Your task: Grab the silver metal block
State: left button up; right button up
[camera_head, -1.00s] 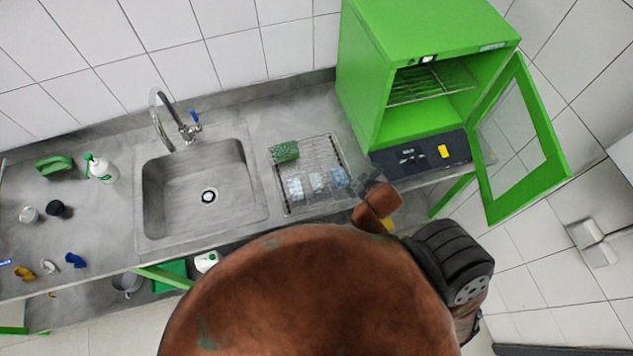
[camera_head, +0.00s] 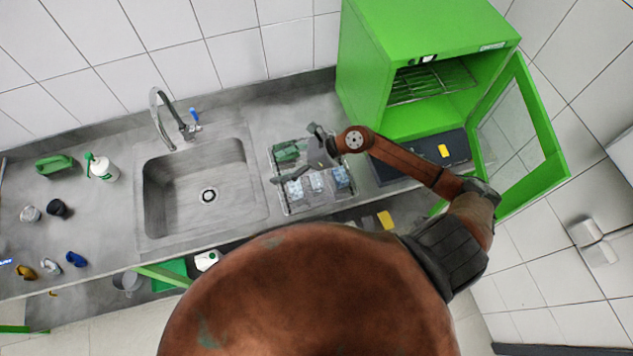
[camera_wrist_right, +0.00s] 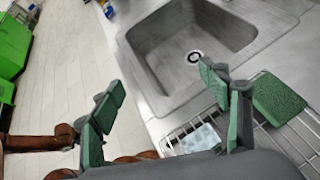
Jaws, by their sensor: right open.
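Several pale, blue-tinted silvery blocks lie on a wire rack (camera_head: 287,207) right of the sink. The left one (camera_head: 295,188), middle one (camera_head: 317,181) and right one (camera_head: 341,176) form a row along its front. I cannot tell which is the silver metal block. One pale block (camera_wrist_right: 201,138) shows on the rack in the right wrist view, partly hidden by my gripper. My right gripper (camera_head: 287,164) is over the rack, open and empty, behind the row. Its green-padded fingers (camera_wrist_right: 168,95) are wide apart in the wrist view. My left gripper is not in view.
A green sponge-like block (camera_wrist_right: 278,97) lies on the rack beside one finger. The sink (camera_head: 190,180) is to the left. A green cabinet (camera_head: 400,50) with an open glass door stands right. Bottles and small items sit on the far-left counter.

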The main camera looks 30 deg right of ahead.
jog(key=s+d+f+n+g+h, duration=0.1)
jog(key=d+f+n+g+h, duration=0.1)
jog(key=d+f, duration=0.25)
jog(key=n+g+h, duration=0.2)
jog(key=n+h, duration=0.1)
jog(key=h, duration=0.1)
send_over(317, 180)
jog(key=d, duration=0.2)
jog(key=f, duration=0.4)
jog(key=shift+s+a+f, duration=0.15)
jog(key=shift+s+f, duration=0.15)
jog(key=shift+f, duration=0.05)
notch_tip(317, 180, down, 2)
jog(key=shift+f+g+p, duration=0.1)
jog(key=shift+g+p, duration=0.2)
jog(key=shift+p, duration=0.1)
jog(key=p+x, duration=0.2)
jog(key=x, duration=0.3)
jog(key=shift+w+f, duration=0.1)
jog(key=shift+f, duration=0.25)
jog(key=shift+c, duration=0.2)
jog(key=c, duration=1.5)
